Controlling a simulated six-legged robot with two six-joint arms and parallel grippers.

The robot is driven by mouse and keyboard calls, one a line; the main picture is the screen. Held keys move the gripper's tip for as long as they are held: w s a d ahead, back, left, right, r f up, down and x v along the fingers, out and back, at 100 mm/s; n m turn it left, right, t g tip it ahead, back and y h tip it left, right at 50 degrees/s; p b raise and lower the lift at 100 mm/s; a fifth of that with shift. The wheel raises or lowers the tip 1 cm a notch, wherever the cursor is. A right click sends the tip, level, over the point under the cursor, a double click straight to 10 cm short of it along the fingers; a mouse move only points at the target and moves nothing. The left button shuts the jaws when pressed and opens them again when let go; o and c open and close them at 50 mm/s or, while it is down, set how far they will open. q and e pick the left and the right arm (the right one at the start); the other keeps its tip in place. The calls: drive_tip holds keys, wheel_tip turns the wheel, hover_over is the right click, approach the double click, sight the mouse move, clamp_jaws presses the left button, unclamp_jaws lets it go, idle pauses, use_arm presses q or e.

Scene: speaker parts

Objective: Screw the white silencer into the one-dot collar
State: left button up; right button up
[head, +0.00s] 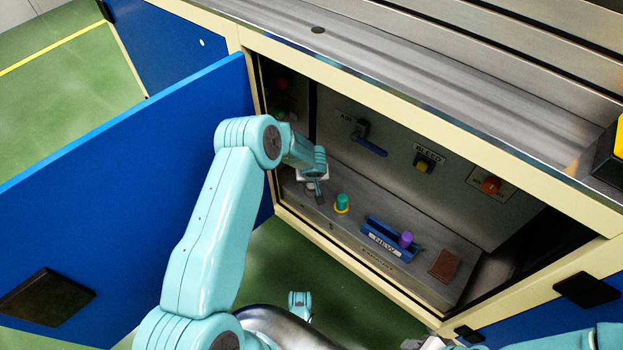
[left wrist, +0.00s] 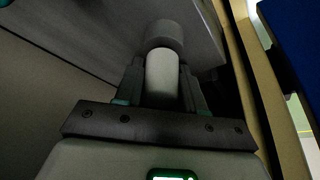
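My left gripper (head: 318,190) reaches into the open cabinet, over the left end of the grey block. In the left wrist view its fingers (left wrist: 162,90) are closed on both sides of a white cylinder, the white silencer (left wrist: 162,75). A wider grey cylindrical part (left wrist: 164,35) sits at the silencer's far end, in line with it; I cannot tell whether this is a collar or how far they are joined. No dot marks are readable.
On the block stand a green silencer (head: 342,201) in a yellow ring, a blue "NEW" tray (head: 378,243) with a purple part (head: 406,239), and a brown block (head: 445,265). Behind are a blue-handled valve (head: 368,143) and knobs. The blue door (head: 120,180) stands open left.

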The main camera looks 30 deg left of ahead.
use_arm(q)
drive_tip(key=c, duration=0.4)
drive_tip(key=m+t+h, duration=0.1)
drive_tip(key=m, duration=0.2)
drive_tip(key=shift+m, duration=0.3)
drive_tip(key=m+h, duration=0.1)
drive_tip(key=m, duration=0.2)
drive_tip(key=shift+d+m+h, duration=0.15)
drive_tip(key=shift+m+h, duration=0.15)
drive_tip(key=o, duration=0.9)
drive_tip(key=shift+c, duration=0.2)
